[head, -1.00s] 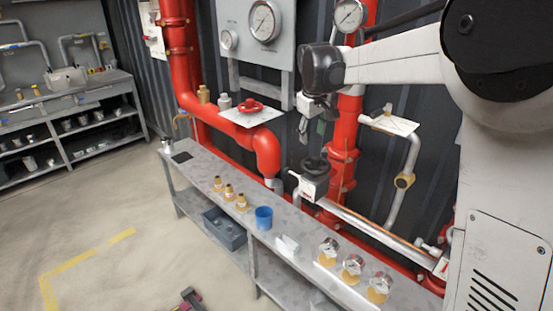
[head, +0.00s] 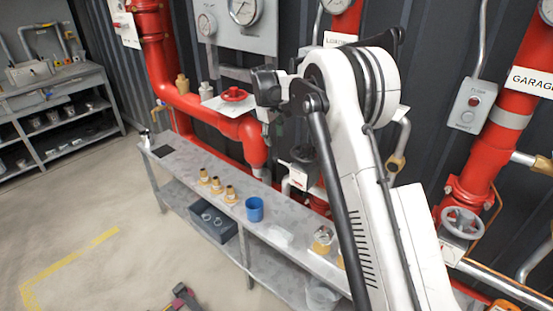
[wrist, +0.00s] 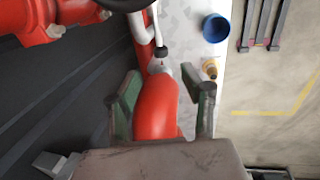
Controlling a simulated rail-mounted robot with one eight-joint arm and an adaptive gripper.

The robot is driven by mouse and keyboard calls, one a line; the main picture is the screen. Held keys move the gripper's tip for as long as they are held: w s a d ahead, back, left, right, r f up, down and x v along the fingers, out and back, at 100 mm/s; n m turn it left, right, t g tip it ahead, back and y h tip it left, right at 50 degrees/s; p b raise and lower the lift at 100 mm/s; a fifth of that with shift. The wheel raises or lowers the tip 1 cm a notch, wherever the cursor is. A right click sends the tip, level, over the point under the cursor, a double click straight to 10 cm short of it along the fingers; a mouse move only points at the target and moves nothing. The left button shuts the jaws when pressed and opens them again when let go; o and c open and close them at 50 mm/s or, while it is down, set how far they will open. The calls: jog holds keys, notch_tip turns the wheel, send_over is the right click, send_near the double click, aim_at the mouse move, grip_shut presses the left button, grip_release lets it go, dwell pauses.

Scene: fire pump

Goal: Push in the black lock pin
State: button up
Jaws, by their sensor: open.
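A small black piece (wrist: 161,52), which looks like the black lock pin, stands above a pale metal collar (wrist: 160,68) at the end of the red pipe elbow (wrist: 157,105) in the wrist view. I cannot make it out in the head view. My gripper (wrist: 161,78) is open and empty, with its green-padded fingers on either side of the elbow in the picture. The black piece lies just past the fingertips in the picture, and I see no contact. In the head view my gripper (head: 272,130) hangs beside the red elbow (head: 254,145), partly hidden by my arm.
A black handwheel (head: 303,155) is close to the right of my gripper. The grey bench (head: 180,160) below holds brass fittings (head: 216,186) and a blue cup (head: 254,209). The floor at left is open.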

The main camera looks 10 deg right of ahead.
aim_at(277, 158)
jog(key=f, duration=0.4)
jog(key=w+d+f, duration=0.1)
jog(key=f, duration=0.2)
jog(key=d+f, duration=0.1)
jog(key=f, duration=0.3)
jog(key=shift+w+f, duration=0.25)
jog(key=shift+f, duration=0.1)
grip_shut()
jog(key=shift+a, duration=0.1)
